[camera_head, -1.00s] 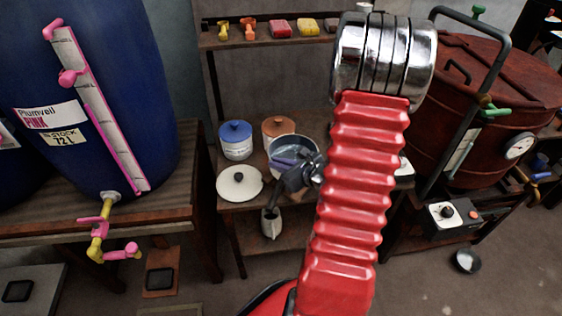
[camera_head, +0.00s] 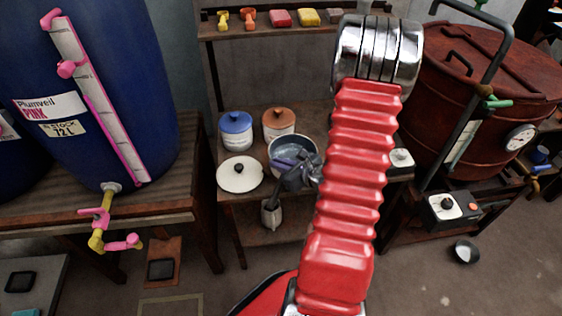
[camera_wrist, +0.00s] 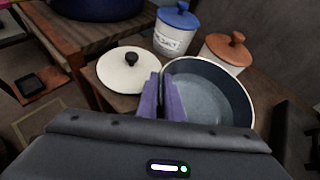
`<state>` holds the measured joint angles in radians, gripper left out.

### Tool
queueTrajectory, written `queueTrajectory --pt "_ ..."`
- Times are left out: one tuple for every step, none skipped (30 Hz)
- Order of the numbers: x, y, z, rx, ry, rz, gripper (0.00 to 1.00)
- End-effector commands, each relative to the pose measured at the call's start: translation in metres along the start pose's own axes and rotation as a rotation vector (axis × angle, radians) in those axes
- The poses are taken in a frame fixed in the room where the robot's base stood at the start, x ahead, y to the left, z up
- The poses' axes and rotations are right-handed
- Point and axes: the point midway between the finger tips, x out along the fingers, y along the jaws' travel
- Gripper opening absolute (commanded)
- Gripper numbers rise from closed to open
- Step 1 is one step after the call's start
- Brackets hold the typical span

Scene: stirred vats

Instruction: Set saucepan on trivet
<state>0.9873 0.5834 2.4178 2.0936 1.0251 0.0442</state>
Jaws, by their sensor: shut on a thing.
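The saucepan (camera_head: 293,148) is dark blue outside with a grey inside and a pale rim. It is at the middle table, right of a white lid; it also shows in the wrist view (camera_wrist: 212,92), upright and seemingly empty. My gripper (camera_wrist: 167,97) has purple fingers at the saucepan's near left rim and is shut on it. In the head view my gripper (camera_head: 290,166) is partly hidden by my dark wrist. Whether the pan touches the table is hard to tell. I cannot make out a trivet for certain.
A white lid (camera_head: 240,175) with a black knob lies left of the pan. A blue-lidded canister (camera_head: 236,132) and an orange-lidded one (camera_head: 278,123) stand behind. A blue vat (camera_head: 100,80) is at left, a red-brown vat (camera_head: 480,90) at right.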

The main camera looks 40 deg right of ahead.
Motion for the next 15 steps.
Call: queueTrajectory --pt "-0.0001 -0.0011 0.002 -0.003 -0.005 -0.002 0.0" --pt "0.0 -0.0011 0.0019 -0.003 -0.005 -0.002 0.0" --pt "0.0002 -0.001 0.0014 -0.003 -0.004 -0.001 0.0" --pt "0.0002 0.0 -0.0006 0.0 0.0 0.0 0.08" --pt "0.0002 0.0 -0.0006 0.0 0.0 0.0 0.1" --pt "0.0002 0.0 -0.0005 0.0 0.0 0.0 0.13" --pt "0.0001 0.0 -0.0005 0.0 0.0 0.0 0.15" --pt "0.0001 0.0 -0.0005 0.0 0.0 0.0 0.17" --pt "0.0001 0.0 -0.0005 0.0 0.0 0.0 0.2" --pt "0.0001 0.0 -0.0005 0.0 0.0 0.0 0.22" --pt "0.0001 0.0 -0.0005 0.0 0.0 0.0 0.24" --pt "0.0001 0.0 -0.0005 0.0 0.0 0.0 0.26" --pt "0.0001 0.0 -0.0005 0.0 0.0 0.0 0.26" --pt "0.0001 -0.0001 -0.0005 0.0 0.0 0.0 0.26" --pt "0.0001 -0.0001 -0.0005 0.0 0.0 0.0 0.26"
